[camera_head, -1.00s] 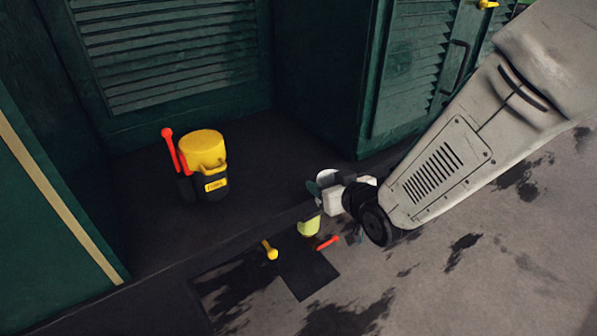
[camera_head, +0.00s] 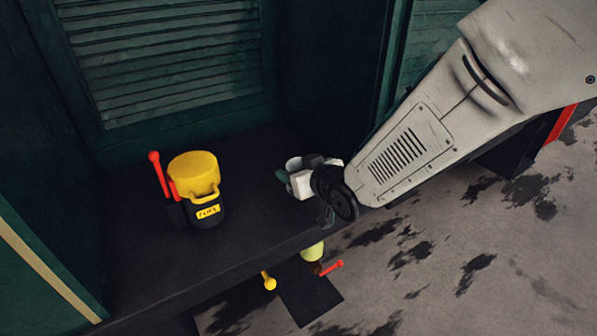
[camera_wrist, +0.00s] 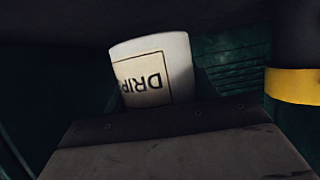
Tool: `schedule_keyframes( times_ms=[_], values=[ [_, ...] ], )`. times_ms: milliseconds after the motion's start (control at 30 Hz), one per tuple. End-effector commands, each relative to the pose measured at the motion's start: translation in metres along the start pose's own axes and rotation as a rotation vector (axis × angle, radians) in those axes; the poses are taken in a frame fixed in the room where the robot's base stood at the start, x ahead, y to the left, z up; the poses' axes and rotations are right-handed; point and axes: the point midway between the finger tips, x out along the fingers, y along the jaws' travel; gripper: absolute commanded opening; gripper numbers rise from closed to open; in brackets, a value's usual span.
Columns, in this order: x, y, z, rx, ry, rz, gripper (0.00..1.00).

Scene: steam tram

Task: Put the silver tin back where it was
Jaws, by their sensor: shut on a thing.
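The silver tin (camera_wrist: 152,75) shows in the wrist view as a pale cylinder with a cream label reading "DRIP", its letters upside down in that view. My gripper (camera_head: 296,178) is shut on it and holds it over the dark ledge, to the right of the yellow container. In the head view the tin is small and partly hidden by the jaws. A dark grey plate with bolts hides the tin's lower part in the wrist view.
A yellow and black container (camera_head: 195,178) with red handles beside it stands on the ledge (camera_head: 130,265). Green louvred panels (camera_head: 170,60) rise behind. Below the ledge edge lie a yellow-green cup (camera_head: 312,252), a yellow knobbed item (camera_head: 269,281) and a red item (camera_head: 331,267).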

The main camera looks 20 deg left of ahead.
Motion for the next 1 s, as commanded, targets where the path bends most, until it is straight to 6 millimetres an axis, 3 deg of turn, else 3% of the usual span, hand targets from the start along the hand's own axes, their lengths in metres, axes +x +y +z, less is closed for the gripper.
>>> schedule_keyframes(
  times_ms=[233,433,800,833,867,900,1000],
  values=[
    [0.011,-0.003,0.000,-0.002,-0.001,-0.006,0.29],
    [0.023,-0.006,0.029,-0.004,-0.002,-0.010,0.29],
    [0.025,-0.006,0.033,-0.004,0.000,-0.009,0.29],
    [0.025,-0.006,0.033,-0.004,0.001,-0.009,0.62],
    [0.024,-0.005,0.033,-0.004,0.001,-0.009,0.71],
    [0.024,-0.005,0.033,-0.004,0.001,-0.008,0.79],
    [0.024,-0.005,0.033,-0.004,0.001,-0.008,0.79]
  ],
)
